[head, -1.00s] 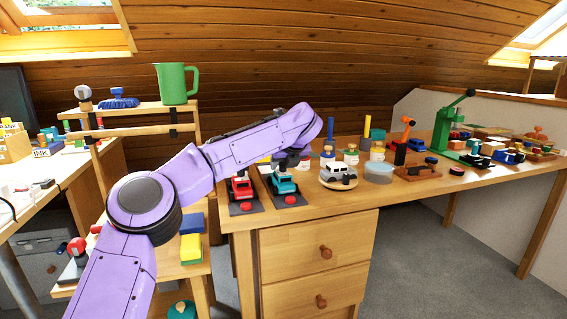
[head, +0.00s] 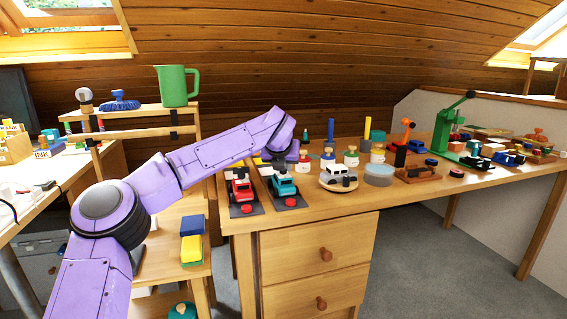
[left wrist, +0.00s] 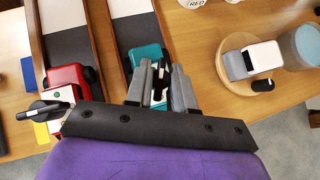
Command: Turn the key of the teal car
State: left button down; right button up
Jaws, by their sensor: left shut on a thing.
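The teal car (head: 284,187) stands on its dark track on the desk, beside the red car (head: 240,188) on its own track. In the left wrist view the teal car (left wrist: 148,54) is partly covered by my left gripper (left wrist: 160,72). That gripper is shut on a small dark piece at the car, which looks like its key (left wrist: 159,91); the fingers hide most of it. The red car's black key (left wrist: 44,109) sticks out at its side. In the head view the left gripper is mostly hidden behind the wrist. My right gripper is not in view.
A white car (head: 338,178) on a round wooden base stands right of the teal car, with a pale blue round tub (head: 379,174) beyond it. Several jars stand behind. A red button (head: 291,202) sits at the teal track's front end.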

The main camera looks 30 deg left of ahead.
pick_arm(q)
jog(key=m+h+p, duration=0.2)
jog(key=m+p, duration=0.1)
jog(key=p, duration=0.1)
jog(key=m+h+p, duration=0.2)
jog(key=m+p, duration=0.1)
jog(key=p, duration=0.1)
jog(key=m+h+p, duration=0.3)
jog(key=p, duration=0.1)
jog(key=shift+a+r+t, duration=0.25)
jog(key=shift+r+t, duration=0.05)
jog(key=shift+f+m+h+p, duration=0.1)
jog(key=shift+m+h+p, duration=0.4)
jog(key=shift+m+p, duration=0.35)
jog(key=shift+f+m+g+h+p, duration=0.15)
jog(key=shift+m+g+h+p, duration=0.35)
jog(key=shift+m+g+h, duration=0.45)
jog(key=shift+m, duration=0.4)
jog(key=c, duration=1)
grip_release()
jog(key=shift+o, duration=0.2)
jog(key=v, duration=1)
jog(key=shift+s, duration=0.15)
